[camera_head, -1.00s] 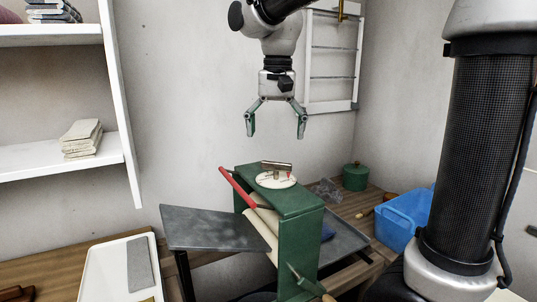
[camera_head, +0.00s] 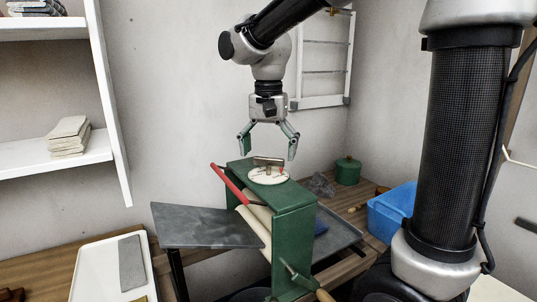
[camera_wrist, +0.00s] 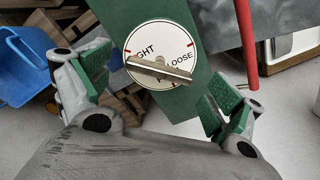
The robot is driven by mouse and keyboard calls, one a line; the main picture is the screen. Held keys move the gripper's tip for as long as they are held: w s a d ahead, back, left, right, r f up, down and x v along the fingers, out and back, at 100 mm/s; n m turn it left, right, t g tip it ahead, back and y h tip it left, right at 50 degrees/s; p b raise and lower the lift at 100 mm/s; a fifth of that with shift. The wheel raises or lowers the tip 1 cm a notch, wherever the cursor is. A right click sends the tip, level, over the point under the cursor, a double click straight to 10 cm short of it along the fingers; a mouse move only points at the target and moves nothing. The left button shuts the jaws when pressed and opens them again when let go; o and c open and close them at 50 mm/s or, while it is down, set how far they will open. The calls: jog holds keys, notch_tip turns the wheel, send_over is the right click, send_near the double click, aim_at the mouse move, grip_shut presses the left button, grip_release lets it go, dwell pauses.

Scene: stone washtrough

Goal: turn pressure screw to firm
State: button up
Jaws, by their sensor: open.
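The pressure screw (camera_head: 268,162) is a metal crossbar handle on top of the green roller frame (camera_head: 291,235). It stands over a round white dial (camera_head: 268,177). In the wrist view the handle (camera_wrist: 158,68) lies across the dial (camera_wrist: 150,42), slightly tilted, between lettering ending in "GHT" and the word "LOOSE". Red marks show near the dial's rim; other lettering is hidden by the handle. My gripper (camera_head: 268,151) is open and empty, pointing down just above the screw. Its green-padded fingers (camera_wrist: 158,88) are apart on either side of the handle, not visibly touching it.
A red lever (camera_head: 229,184) rises beside the frame's left side, close to my gripper. A grey tray (camera_head: 205,225) sticks out left. A green pot (camera_head: 347,171) and blue basin (camera_head: 390,213) stand at right. A white shelf (camera_head: 60,155) is at far left.

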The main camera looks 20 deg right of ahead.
jog(key=shift+f, duration=0.45)
jog(key=c, duration=1)
jog(key=shift+n, duration=0.3)
